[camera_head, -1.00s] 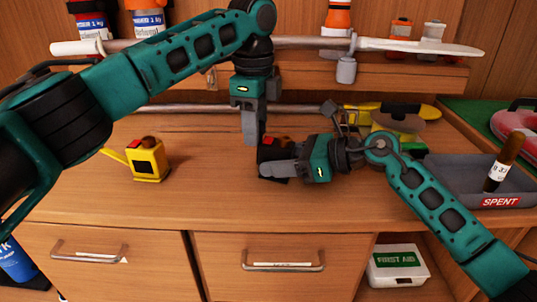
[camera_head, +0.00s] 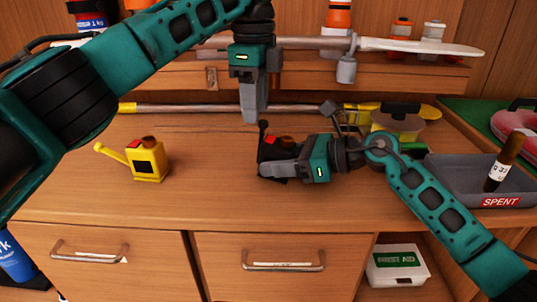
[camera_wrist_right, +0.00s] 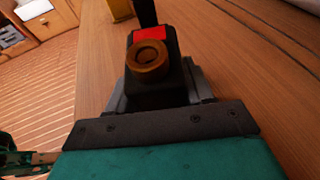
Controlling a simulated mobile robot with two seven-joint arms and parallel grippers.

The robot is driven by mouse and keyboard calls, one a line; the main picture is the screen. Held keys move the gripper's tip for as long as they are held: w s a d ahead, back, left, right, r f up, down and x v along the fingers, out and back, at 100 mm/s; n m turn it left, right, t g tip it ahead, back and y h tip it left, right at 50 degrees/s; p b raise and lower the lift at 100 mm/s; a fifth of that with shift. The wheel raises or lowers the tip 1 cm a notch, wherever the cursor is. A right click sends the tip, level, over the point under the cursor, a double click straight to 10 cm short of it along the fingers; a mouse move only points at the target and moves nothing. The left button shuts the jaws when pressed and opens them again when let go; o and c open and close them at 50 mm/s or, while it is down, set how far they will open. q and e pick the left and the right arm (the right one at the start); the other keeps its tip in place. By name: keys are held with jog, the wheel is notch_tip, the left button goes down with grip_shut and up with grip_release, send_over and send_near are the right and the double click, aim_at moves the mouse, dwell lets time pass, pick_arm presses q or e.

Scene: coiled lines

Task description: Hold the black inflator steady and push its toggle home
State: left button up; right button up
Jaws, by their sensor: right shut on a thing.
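The black inflator (camera_head: 270,153) stands upright near the middle of the counter, with a red patch and a brown round cap on top. My right gripper (camera_head: 272,170) is shut on its body from the right; the wrist view also shows the inflator (camera_wrist_right: 155,90) between the fingers. Its black toggle (camera_head: 263,132) sticks up at the far side; its lower part (camera_wrist_right: 147,12) shows in the wrist view, cut off by the picture's top edge. My left gripper (camera_head: 253,118) points down just above and left of the toggle, empty, its fingers together, apparently not touching it.
A grey tray marked SPENT (camera_head: 455,170) holds a brown cylinder (camera_head: 503,160) at the right. A yellow-handled pole (camera_head: 200,108) lies along the back, below a shelf. The counter in front is clear.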

jog(key=shift+f, duration=0.1)
pick_arm(q)
notch_tip(320, 180, up, 8)
jog(key=shift+f, duration=0.25)
pick_arm(e)
jog(key=shift+d, duration=0.1)
dwell(0.3)
jog(key=o, duration=1)
